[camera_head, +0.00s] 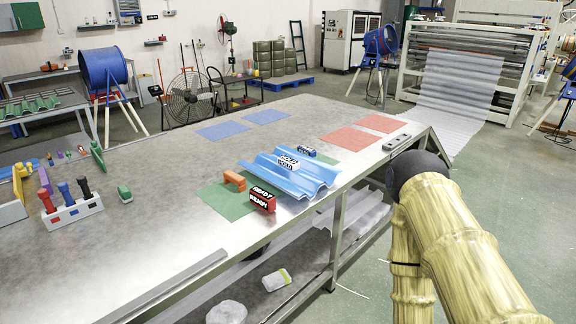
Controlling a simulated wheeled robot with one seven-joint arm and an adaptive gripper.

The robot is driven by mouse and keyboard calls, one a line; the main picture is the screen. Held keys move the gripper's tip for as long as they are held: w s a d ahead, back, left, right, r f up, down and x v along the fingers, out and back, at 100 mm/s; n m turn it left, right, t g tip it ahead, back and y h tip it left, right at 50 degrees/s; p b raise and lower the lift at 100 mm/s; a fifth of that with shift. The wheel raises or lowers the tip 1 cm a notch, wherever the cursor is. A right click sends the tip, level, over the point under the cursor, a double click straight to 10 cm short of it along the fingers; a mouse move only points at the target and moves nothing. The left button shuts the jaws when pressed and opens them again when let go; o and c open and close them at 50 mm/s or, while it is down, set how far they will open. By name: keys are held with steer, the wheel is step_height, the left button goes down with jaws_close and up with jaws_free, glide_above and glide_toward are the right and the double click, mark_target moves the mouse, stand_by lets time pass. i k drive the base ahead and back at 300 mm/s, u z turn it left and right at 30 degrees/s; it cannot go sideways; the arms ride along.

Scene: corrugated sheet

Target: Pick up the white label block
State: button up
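The white label block (288,162) has dark lettering that looks like "HOLD". It rests on the blue corrugated sheet (268,176), near its middle, on the metal table. My arm, in a yellow bamboo-like cover with a black joint, is at the right, beside the table's right edge and apart from the block. My gripper is not in view.
A red lettered block (263,199) and an orange handle-shaped piece (234,181) are left of the sheet. A dark blue lettered block (306,151) is just behind the white one. A tool rack (74,213) stands at the left. The table's front middle is clear.

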mark_target(290, 164)
steer(key=z, duration=1.5)
steer(key=i, duration=2.35)
steer(key=u, duration=2.8)
